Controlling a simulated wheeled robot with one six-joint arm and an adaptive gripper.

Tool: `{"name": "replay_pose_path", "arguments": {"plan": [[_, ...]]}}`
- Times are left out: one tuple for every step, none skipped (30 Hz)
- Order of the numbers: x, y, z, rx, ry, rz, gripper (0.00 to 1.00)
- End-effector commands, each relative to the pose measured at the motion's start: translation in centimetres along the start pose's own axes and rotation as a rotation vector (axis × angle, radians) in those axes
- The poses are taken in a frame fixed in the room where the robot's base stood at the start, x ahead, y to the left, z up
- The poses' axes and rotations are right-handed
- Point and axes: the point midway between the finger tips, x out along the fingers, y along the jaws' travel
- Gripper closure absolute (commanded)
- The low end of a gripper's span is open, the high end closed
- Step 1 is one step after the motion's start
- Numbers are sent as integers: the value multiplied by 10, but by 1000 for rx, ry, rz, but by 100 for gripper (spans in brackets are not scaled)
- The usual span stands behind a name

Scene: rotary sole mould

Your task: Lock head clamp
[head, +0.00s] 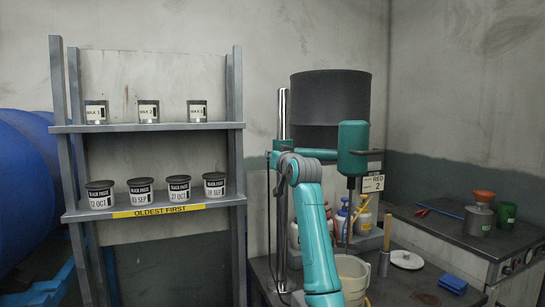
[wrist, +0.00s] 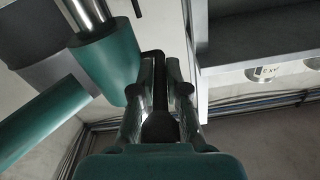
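The head clamp is a teal collar on the bright column (head: 282,115) of the mixer stand. In the wrist view the teal collar (wrist: 108,62) surrounds the column (wrist: 87,14) at upper left. A dark bar, which looks like the clamp lever (wrist: 153,56), stands beside the collar. My gripper (wrist: 159,72) points at it, with one finger on either side of the dark bar. I cannot tell whether the fingers touch or grip it. In the head view my grey wrist is by the collar and largely hides the clamp and fingers.
The teal mixer head (head: 353,148) hangs right of my wrist, above a pale bucket (head: 351,268). A shelf (head: 150,128) with several tins and pots stands at left. Bottles (head: 342,217) stand behind the bucket. A side bench (head: 455,225) is at right.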

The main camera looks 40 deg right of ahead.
Motion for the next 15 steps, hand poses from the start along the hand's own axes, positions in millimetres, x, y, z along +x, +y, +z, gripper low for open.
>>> {"name": "replay_pose_path", "arguments": {"plan": [[0, 0, 0, 0, 0, 0, 72], [0, 0, 0, 0, 0, 0, 65], [0, 0, 0, 0, 0, 0, 62], [0, 0, 0, 0, 0, 0, 62], [0, 0, 0, 0, -1, 0, 62], [0, 0, 0, 0, -1, 0, 62], [0, 0, 0, 0, -1, 0, 62], [0, 0, 0, 0, -1, 0, 62], [0, 0, 0, 0, -1, 0, 62], [0, 0, 0, 0, -1, 0, 62], [0, 0, 0, 0, -1, 0, 62], [-1, 0, 0, 0, -1, 0, 62], [-2, 0, 0, 0, -1, 0, 62], [-3, 0, 0, 0, -1, 0, 62], [-6, 0, 0, 0, -1, 0, 62]]}}
